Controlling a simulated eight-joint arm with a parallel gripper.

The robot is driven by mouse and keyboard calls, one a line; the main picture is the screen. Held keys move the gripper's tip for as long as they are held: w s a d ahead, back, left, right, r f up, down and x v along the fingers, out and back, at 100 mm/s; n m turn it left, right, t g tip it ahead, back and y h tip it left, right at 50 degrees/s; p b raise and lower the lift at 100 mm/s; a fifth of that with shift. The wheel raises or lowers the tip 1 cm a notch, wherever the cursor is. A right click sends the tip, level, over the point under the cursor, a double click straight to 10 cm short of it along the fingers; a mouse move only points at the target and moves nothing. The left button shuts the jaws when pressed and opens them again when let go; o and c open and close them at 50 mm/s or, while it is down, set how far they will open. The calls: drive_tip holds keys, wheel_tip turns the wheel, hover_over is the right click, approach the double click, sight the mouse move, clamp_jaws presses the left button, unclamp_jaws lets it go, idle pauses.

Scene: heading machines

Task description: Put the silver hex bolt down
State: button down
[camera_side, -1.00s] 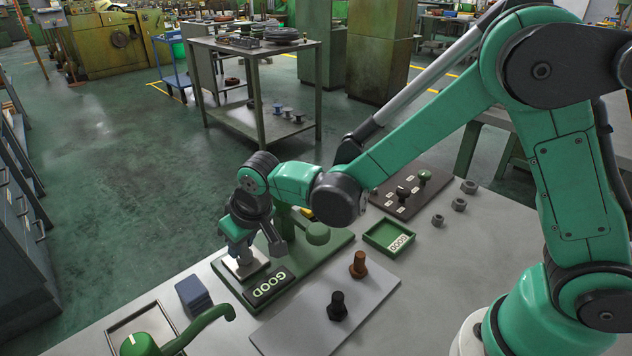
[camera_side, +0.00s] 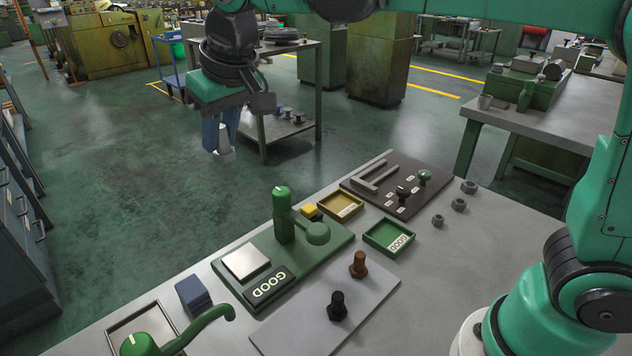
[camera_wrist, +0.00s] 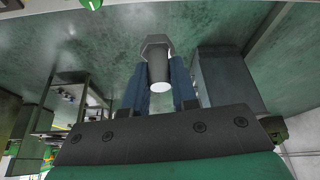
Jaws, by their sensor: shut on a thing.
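The bolt touches nothing but the fingers.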

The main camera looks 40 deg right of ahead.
drive_tip(key=s+d+m+h, duration=0.2)
drive_tip(key=d+m, duration=0.2)
drive_tip(key=d, duration=0.2)
drive_tip(key=s+d+m+h, duration=0.1)
drive_tip(key=s+d+m, duration=0.2)
drive_tip(key=d+m, duration=0.3)
drive_tip(key=m+g+h, duration=0.2)
drive_tip(key=m+g, duration=0.2)
drive_tip(key=m, duration=0.4)
hover_over(393, 232)
drive_tip(key=a, duration=0.2)
drive_tip(key=f, duration=1.5)
drive_tip(key=shift+d+f, duration=0.2)
drive_tip(key=shift+f, duration=0.2)
drive_tip(key=shift+s+f, duration=0.1)
drive_tip(key=shift+f, duration=2.2)
drive_tip(key=shift+f, duration=0.15)
drive_tip(key=c, duration=0.7)
unclamp_jaws()
